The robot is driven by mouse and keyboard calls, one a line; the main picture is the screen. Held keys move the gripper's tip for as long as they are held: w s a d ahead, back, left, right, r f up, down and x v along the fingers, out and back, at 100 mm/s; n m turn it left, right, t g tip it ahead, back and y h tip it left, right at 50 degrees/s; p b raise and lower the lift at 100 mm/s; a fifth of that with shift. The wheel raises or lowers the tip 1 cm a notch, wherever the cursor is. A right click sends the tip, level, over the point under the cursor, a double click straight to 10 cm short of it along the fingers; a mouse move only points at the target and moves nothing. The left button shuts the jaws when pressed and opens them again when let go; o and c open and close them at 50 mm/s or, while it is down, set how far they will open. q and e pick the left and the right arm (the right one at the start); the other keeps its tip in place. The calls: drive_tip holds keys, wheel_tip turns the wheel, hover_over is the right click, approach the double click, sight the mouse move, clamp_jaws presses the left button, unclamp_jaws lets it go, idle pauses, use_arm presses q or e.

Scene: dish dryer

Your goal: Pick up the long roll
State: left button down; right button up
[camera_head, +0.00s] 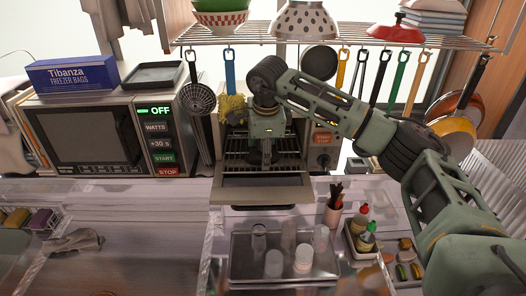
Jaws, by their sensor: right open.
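My right arm comes in from the right and bends over toward the small open oven (222,192). My right gripper (267,155) points down at the oven's opening, in front of the wire racks, and is open. I cannot make out a long roll in this view; the gripper and arm cover part of the oven's inside. Whether anything lies between the fingers is too small to tell. My left gripper is not in view.
A microwave (85,135) with a blue freezer-bag box (70,74) on top stands left of the oven. Utensils and pans hang from the wire shelf (260,40) above. A metal tray (245,268) with several cups and bottles (367,236) stand in front. The counter at front left is mostly clear.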

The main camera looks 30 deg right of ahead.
drive_tip(key=shift+w+f, duration=0.1)
drive_tip(key=shift+f, duration=0.35)
drive_tip(key=shift+c, duration=0.3)
drive_tip(key=c, duration=1.2)
drive_tip(key=shift+r, duration=0.15)
